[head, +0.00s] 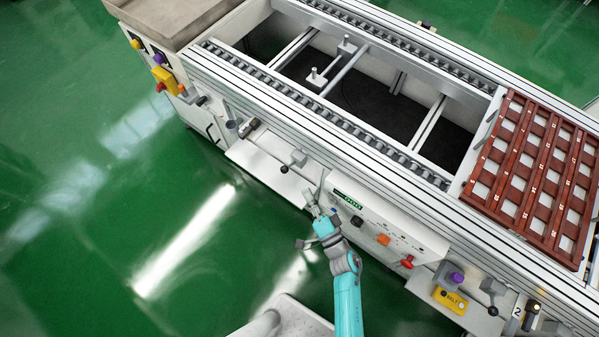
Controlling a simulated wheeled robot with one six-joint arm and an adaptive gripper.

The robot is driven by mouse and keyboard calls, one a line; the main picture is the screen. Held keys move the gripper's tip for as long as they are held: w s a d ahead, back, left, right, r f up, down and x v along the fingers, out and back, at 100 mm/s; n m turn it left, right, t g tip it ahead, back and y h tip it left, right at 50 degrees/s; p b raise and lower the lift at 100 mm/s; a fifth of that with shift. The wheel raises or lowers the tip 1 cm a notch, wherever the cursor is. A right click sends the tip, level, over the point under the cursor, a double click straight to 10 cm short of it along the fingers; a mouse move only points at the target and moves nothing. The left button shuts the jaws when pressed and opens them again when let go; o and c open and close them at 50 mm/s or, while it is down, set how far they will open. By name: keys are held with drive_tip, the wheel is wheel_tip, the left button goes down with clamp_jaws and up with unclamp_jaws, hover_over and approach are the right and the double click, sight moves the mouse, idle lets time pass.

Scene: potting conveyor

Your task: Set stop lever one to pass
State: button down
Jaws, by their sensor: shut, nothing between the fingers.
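A stop lever (291,163) with a dark ball knob is on the near face of the conveyor, left of the control panel; its knob points down and to the left. I take it for lever one, as a similar lever (491,297) at the right is beside a plate marked 2. No readable pass marking shows. My gripper (309,196) is shut and empty, below and right of the left lever and apart from it in the picture, beside the panel's left end. Its fingertips are small here.
The control panel (375,228) has an orange button (383,239) and a red knob (407,262), close to my arm. A yellow belt box (450,300) is further right. A red-brown tray (522,178) lies on the conveyor. The green floor at left is clear.

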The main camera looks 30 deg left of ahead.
sight(289, 166)
drive_tip(key=x, duration=0.9)
drive_tip(key=shift+w+a+r, duration=0.15)
drive_tip(key=shift+a, duration=0.05)
